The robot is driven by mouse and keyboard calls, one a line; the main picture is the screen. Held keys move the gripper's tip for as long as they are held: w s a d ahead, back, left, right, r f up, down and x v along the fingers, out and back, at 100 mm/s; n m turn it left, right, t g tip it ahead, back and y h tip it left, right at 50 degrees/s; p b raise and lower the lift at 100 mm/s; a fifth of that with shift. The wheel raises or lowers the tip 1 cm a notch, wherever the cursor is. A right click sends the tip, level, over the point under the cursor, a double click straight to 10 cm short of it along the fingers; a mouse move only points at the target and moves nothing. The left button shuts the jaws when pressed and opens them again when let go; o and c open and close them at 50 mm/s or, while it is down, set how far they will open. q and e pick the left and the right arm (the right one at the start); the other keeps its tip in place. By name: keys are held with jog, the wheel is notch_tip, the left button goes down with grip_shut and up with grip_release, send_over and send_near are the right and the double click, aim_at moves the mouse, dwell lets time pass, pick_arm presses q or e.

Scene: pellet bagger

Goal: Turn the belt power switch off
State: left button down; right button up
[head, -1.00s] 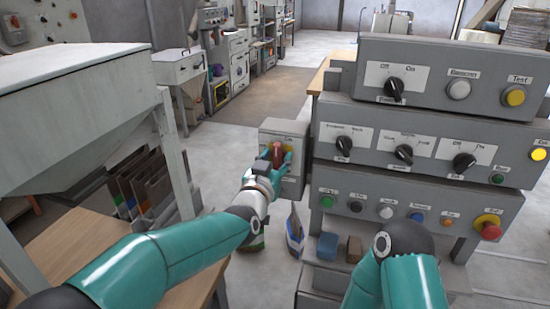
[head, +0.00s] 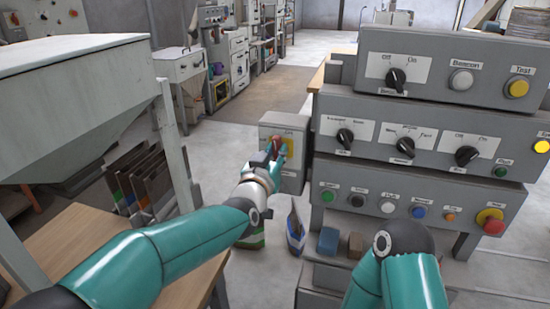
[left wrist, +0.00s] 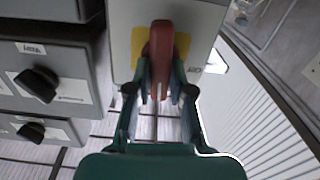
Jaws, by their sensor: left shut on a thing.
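The belt power switch is a red handle (head: 289,147) on a yellow plate, on the front of a grey box (head: 294,183) beside the control panels. In the left wrist view the red handle (left wrist: 161,50) stands before the yellow plate (left wrist: 182,45), and a small label sits to the right of it. My left gripper (head: 278,152) is at the handle; in the left wrist view its fingers (left wrist: 162,90) are shut on it from both sides. The fingers partly cover the handle in the head view. My right arm shows at the lower right, but its gripper does not.
Stacked grey panels with knobs and buttons (head: 408,145) stand right of the box. A blue block (head: 328,241) and a brown block (head: 355,245) lie below them. A white hopper (head: 70,95) and a wooden table (head: 75,250) are at the left.

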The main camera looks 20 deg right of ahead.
pick_arm(q)
jog(key=n+b, duration=0.1)
jog(key=b, duration=0.1)
jog(key=n+b, duration=0.3)
jog(key=n, duration=0.1)
jog(key=shift+w+a+f+b, duration=0.15)
jog(key=shift+a+f+b, duration=0.1)
jog(key=shift+b, duration=0.15)
jog(key=shift+w+a+n+b, duration=0.1)
jog(key=shift+n+b, duration=1.4)
jog(key=shift+n, duration=1.4)
jog(key=shift+w+a+n+b, duration=0.1)
jog(key=shift+n+b, duration=1.4)
jog(key=shift+n, duration=1.7)
jog(key=c, duration=1.3)
grip_release()
jog(key=shift+o, duration=1.3)
jog(key=shift+f, duration=0.15)
jog(key=shift+w+d+f, duration=0.1)
